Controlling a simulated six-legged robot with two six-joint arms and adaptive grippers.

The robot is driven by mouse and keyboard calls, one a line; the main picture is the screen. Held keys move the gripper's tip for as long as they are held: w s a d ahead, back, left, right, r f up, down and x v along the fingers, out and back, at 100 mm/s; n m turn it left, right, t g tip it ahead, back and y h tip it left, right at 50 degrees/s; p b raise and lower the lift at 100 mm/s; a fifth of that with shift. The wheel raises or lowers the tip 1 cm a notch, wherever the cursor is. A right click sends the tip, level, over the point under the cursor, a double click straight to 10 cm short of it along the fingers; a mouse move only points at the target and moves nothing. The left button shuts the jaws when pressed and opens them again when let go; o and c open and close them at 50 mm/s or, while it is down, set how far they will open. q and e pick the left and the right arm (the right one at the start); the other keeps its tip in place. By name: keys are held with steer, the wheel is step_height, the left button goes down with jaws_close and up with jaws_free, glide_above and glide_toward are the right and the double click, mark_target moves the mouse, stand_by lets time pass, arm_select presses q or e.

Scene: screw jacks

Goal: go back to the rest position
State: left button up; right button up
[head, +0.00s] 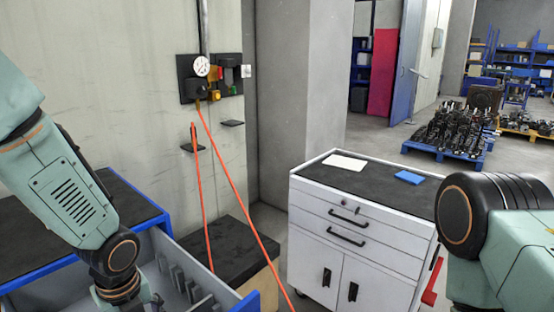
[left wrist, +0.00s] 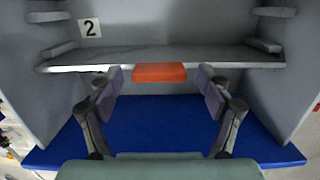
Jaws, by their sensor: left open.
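My left gripper (left wrist: 160,80) is open in the left wrist view, its two dark fingers spread apart with grey-purple pads. An orange block-like piece (left wrist: 159,73) shows between the fingertips, at the edge of a grey panel (left wrist: 230,55); I cannot tell its depth or whether anything touches it. In the head view my left arm reaches down at the left into a grey, blue-edged drawer or bin (head: 190,262), and its gripper is mostly cut off by the lower edge. My right arm shows at the right edge, but its gripper is out of view.
A white "2" label (left wrist: 89,28) marks the grey compartment; a blue surface (left wrist: 160,130) lies below. A white tool cabinet (head: 350,235) carries a white sheet (head: 345,162) and a blue item (head: 409,177).

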arm_select(q)
steer(key=shift+f, duration=0.95)
steer(key=shift+w+r, duration=0.2)
steer(key=shift+r, duration=0.8)
steer(key=shift+r+p, duration=0.25)
steer(key=shift+p, duration=0.1)
steer(key=shift+s+r, duration=0.25)
steer(key=shift+w+f, duration=0.1)
steer(key=shift+w, duration=0.05)
